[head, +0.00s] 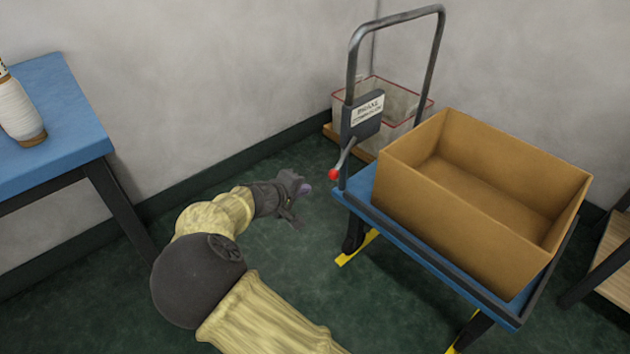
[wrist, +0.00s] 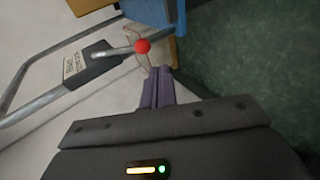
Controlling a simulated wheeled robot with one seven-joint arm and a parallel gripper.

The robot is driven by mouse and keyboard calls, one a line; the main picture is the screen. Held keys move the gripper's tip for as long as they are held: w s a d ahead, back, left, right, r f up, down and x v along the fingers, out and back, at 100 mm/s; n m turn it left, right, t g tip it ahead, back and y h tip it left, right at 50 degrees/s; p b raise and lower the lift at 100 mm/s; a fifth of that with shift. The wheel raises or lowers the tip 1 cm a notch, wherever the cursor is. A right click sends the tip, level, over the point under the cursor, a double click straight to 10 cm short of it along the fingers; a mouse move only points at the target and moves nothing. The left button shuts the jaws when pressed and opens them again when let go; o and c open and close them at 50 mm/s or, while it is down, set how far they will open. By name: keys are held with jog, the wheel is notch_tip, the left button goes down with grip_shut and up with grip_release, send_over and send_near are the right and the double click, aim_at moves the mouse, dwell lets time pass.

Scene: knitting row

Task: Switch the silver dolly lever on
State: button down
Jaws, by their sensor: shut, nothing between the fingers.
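The silver dolly lever (head: 345,158) has a red ball knob (head: 333,174) and angles down and left from a dark plate with a white label (head: 367,109) on the dolly's handle frame. In the wrist view the lever (wrist: 118,49) and its red knob (wrist: 143,46) lie just beyond my fingertips. My gripper (head: 304,189) is left of and a little below the knob in the head view, apart from it. Its purple fingers (wrist: 158,88) are shut together and empty. The label's full wording is too small to read.
The blue dolly (head: 440,267) carries an open cardboard box (head: 450,216). A red-rimmed bin (head: 400,100) stands behind the handle. A blue table (head: 60,130) with a thread cone (head: 18,112) is at left. A wooden shelf (head: 612,250) is at right. Green floor lies clear around my arm.

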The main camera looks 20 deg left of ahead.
jog(key=p+v, duration=0.1)
jog(key=v, duration=0.3)
jog(key=d+m+g+p, duration=0.2)
jog(key=d+m+g, duration=0.45)
jog(key=d, duration=1.55)
jog(key=s+d+r+m+g+y+p, duration=0.1)
jog(key=s+d+r+m+y, duration=0.2)
jog(key=s+d, duration=0.5)
jog(key=s+d+r+m+g+y+p, duration=0.1)
jog(key=s+d+r+m, duration=0.2)
jog(key=s+d+r, duration=0.35)
jog(key=w+d+p+v, duration=0.1)
jog(key=w+p+v, duration=0.2)
jog(key=p+v, duration=1.5)
jog(key=w+d+r+p+v, duration=0.1)
jog(key=w+p+v, duration=0.1)
jog(key=p+v, duration=1.6)
jog(key=shift+w+p, duration=0.4)
jog(key=shift+p, duration=0.5)
jog(key=shift+m, duration=0.25)
jog(key=shift+w+d, duration=0.1)
